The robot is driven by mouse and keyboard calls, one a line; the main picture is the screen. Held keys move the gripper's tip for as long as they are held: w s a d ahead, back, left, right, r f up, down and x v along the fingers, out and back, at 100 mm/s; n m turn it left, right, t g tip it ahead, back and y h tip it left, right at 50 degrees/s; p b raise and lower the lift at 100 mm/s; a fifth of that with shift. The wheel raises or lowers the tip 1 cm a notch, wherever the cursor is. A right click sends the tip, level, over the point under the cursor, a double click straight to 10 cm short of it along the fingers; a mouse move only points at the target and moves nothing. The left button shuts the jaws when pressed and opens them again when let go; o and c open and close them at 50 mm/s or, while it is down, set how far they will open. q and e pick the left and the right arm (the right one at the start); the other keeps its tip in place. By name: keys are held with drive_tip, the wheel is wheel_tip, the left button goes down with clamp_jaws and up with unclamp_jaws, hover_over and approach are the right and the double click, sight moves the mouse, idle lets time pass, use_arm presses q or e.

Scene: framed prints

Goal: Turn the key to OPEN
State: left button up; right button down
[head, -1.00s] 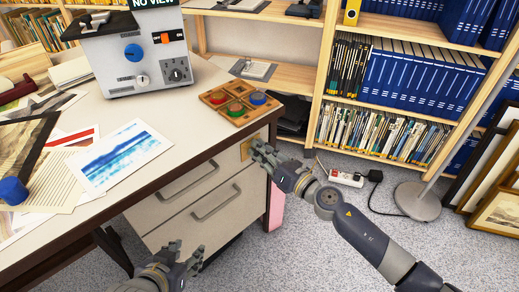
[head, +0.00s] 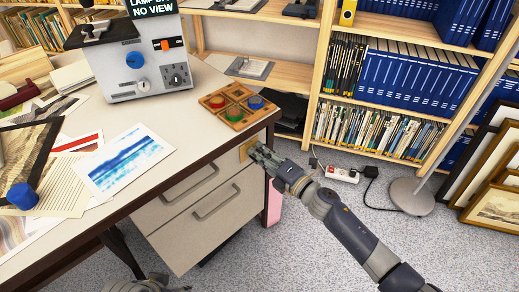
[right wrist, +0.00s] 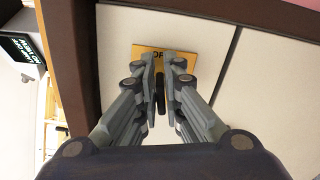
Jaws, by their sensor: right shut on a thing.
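The yellow key plate (head: 244,151) is on the upper right of the desk's drawer front in the head view. The right wrist view shows the plate (right wrist: 140,52) behind my fingers, with its lettering partly covered. The dark key (right wrist: 160,90) stands out from the plate between my fingertips. My right gripper (head: 255,152) is at the plate, its fingers closed around the key; it also shows in the right wrist view (right wrist: 160,75).
The desk edge (head: 215,151) runs just above the plate. A wooden tray (head: 217,102) with coloured round pieces sits on the desk corner above. A grey lamp box (head: 150,70) stands farther back. A power strip (head: 341,174) and lamp base (head: 412,195) are on the floor at right.

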use_arm(q)
drive_tip(key=shift+s+p+x, duration=0.15)
drive_tip(key=shift+p+x, duration=0.1)
drive_tip(key=shift+x, duration=1)
drive_tip(key=shift+s+p+x, duration=0.15)
drive_tip(key=shift+p+x, duration=0.1)
drive_tip(key=shift+x, duration=1.05)
use_arm(e)
drive_tip(key=shift+f+m, duration=0.1)
drive_tip(key=shift+m, duration=1.2)
use_arm(q)
drive_tip(key=shift+d+f, duration=0.1)
drive_tip(key=shift+f, duration=0.05)
use_arm(e)
drive_tip(key=c, duration=1.8)
unclamp_jaws()
drive_tip(key=shift+o, duration=0.2)
drive_tip(key=v, duration=1.2)
drive_tip(key=shift+d, duration=0.1)
